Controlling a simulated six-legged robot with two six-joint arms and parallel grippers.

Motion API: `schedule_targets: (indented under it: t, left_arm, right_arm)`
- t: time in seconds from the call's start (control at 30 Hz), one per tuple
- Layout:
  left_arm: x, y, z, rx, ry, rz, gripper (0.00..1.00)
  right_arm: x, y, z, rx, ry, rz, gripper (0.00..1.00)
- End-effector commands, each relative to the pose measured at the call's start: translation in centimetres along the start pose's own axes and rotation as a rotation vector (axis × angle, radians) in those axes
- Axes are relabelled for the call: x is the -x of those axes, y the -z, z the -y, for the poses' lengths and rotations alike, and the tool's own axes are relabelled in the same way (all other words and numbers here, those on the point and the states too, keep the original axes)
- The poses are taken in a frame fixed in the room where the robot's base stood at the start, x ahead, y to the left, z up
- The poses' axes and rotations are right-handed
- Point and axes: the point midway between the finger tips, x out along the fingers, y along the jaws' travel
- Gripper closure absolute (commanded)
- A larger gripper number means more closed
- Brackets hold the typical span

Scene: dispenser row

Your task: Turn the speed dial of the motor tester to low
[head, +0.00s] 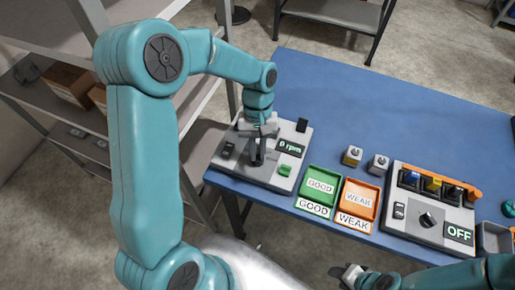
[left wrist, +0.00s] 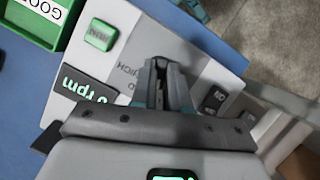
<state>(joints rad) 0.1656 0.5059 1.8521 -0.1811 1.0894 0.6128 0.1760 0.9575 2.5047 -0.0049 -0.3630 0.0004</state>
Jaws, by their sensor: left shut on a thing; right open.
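The motor tester (head: 236,174) is a pale grey box at the left end of the blue table. Its display (head: 290,148) reads 0 rpm. In the left wrist view its panel (left wrist: 215,72) shows a green RUN button (left wrist: 100,36), a black switch (left wrist: 216,99) and partly covered lettering, including HIGH. My left gripper (head: 257,158) points down at the panel, shut on the speed dial; its fingers (left wrist: 163,72) hide most of the dial, and its pointer direction cannot be read. My right gripper (head: 350,275) is open and empty at the bottom of the head view, off the table's front edge.
A green GOOD tray (head: 309,200) and an orange WEAK tray (head: 345,214) stand right of the tester. Two small motors (head: 352,156) (head: 379,164) sit behind them. A grey device (head: 409,228) with an OFF display stands further right. The table's back (head: 360,100) is clear.

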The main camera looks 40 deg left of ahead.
Motion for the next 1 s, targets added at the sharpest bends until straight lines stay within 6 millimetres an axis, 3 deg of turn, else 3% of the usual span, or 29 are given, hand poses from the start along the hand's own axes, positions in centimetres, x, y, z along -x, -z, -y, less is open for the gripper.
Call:
schedule_targets:
  t: [0.53, 0.57, 0.63, 1.0]
  left_arm:
    - [0.00, -0.06, -0.03, -0.027, 0.012, 0.001, 1.00]
    - [0.00, -0.06, -0.03, -0.027, 0.012, 0.001, 0.82]
    - [0.00, -0.05, -0.03, -0.027, 0.011, 0.001, 0.60]
    - [0.49, 0.04, -0.05, -0.026, 0.011, -0.002, 0.60]
  right_arm:
    - [0.02, 0.00, 0.01, 0.000, 0.000, 0.000, 0.57]
    - [0.02, 0.00, 0.01, 0.000, 0.000, 0.000, 0.57]
    - [0.02, 0.00, 0.01, 0.000, 0.000, 0.000, 0.57]
    - [-0.07, 0.00, -0.02, 0.000, 0.000, 0.000, 0.57]
